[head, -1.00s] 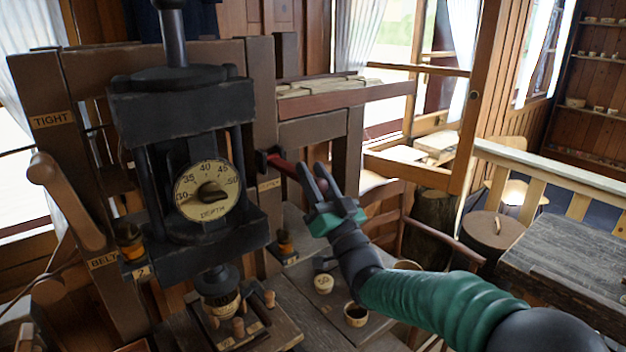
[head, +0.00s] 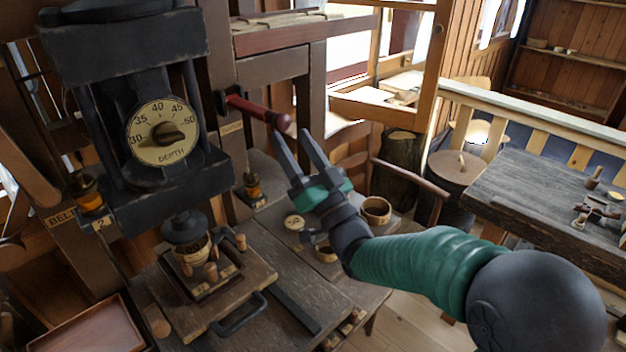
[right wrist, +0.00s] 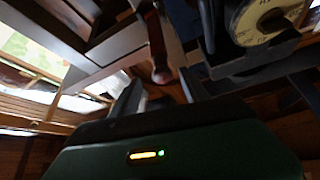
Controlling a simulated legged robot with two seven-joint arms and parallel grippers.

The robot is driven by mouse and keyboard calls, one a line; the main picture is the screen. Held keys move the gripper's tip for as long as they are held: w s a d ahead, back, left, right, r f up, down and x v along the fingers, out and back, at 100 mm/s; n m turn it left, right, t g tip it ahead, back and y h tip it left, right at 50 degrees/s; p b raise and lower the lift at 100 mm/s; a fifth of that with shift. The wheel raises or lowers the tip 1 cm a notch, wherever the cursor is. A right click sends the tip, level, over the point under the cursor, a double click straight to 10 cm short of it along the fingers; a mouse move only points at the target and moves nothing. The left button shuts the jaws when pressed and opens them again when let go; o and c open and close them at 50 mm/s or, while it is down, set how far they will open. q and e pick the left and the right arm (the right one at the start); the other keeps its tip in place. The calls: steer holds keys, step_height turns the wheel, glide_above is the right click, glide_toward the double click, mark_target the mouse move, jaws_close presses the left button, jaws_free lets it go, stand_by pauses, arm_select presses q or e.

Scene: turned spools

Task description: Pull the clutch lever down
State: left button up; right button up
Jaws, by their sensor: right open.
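The clutch lever (head: 258,110) is a red handle with a rounded end, sticking out to the right from a dark bracket on the machine's post. It slopes slightly down toward its end. My right gripper (head: 290,134) is open and empty, with its two fingers pointing up just below and beside the lever's rounded end. In the right wrist view the lever (right wrist: 158,48) shows ahead, between and beyond the open fingers (right wrist: 160,80). I cannot tell whether a finger touches it. My left gripper is not in view.
The black press with a depth dial (head: 161,132) stands left of the lever. Below are a wooden bench (head: 285,255), a small cup (head: 376,210) and a wooden board with a black handle (head: 240,312). A grey table (head: 530,190) stands at right.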

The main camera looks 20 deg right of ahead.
steer(key=b+v, duration=0.1)
steer(key=v, duration=0.8)
steer(key=shift+f, duration=0.15)
steer(key=shift+d, duration=0.1)
